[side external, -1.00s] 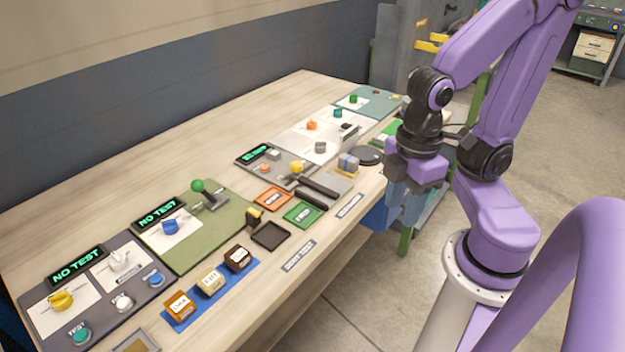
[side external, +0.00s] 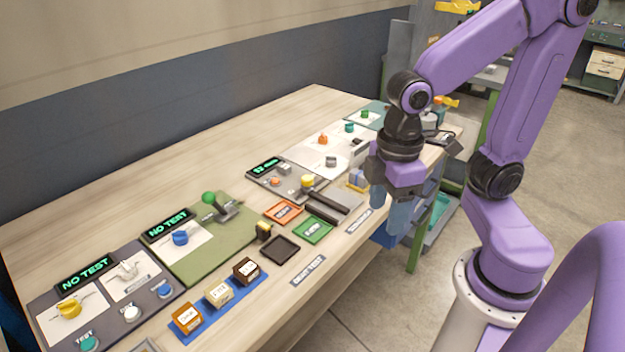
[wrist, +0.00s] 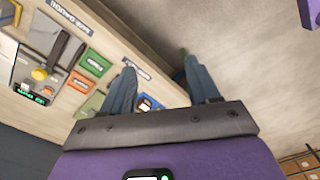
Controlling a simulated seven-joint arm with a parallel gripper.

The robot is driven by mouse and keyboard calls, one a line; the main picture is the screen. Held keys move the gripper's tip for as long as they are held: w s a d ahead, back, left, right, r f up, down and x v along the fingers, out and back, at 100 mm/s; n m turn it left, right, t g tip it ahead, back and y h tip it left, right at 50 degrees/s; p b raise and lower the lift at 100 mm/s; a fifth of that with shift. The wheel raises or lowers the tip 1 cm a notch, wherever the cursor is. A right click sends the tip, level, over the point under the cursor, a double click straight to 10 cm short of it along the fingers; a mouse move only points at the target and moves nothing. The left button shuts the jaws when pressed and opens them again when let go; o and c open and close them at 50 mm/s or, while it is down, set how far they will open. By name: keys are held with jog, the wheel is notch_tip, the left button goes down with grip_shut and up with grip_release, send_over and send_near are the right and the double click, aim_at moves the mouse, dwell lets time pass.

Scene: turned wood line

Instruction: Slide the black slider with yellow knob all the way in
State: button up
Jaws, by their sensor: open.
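The black slider with yellow knob lies on a grey panel near the middle of the table. Its yellow knob (side external: 307,181) stands at the far end of the dark bars, near a small lit display. In the wrist view the knob (wrist: 39,74) is at the left, with dark bars (wrist: 58,48) running up from it. How far in the slider sits is hard to tell. My gripper (side external: 397,220) is open and empty, fingers pointing down, by the table's front edge, right of the slider and apart from it. Both fingers (wrist: 160,75) show in the wrist view.
An orange tray (side external: 283,212), a green tray (side external: 314,230) and a dark tray (side external: 280,250) lie left of the slider. A green panel with a lever (side external: 222,208) is farther left. A small block on a yellow base (side external: 357,181) stands between slider and gripper.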

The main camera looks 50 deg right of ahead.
jog(key=w+r+m, duration=0.2)
jog(key=w, duration=0.8)
jog(key=m, duration=0.6)
send_over(308, 178)
notch_tip(308, 178, down, 17)
jog(key=shift+d, duration=0.1)
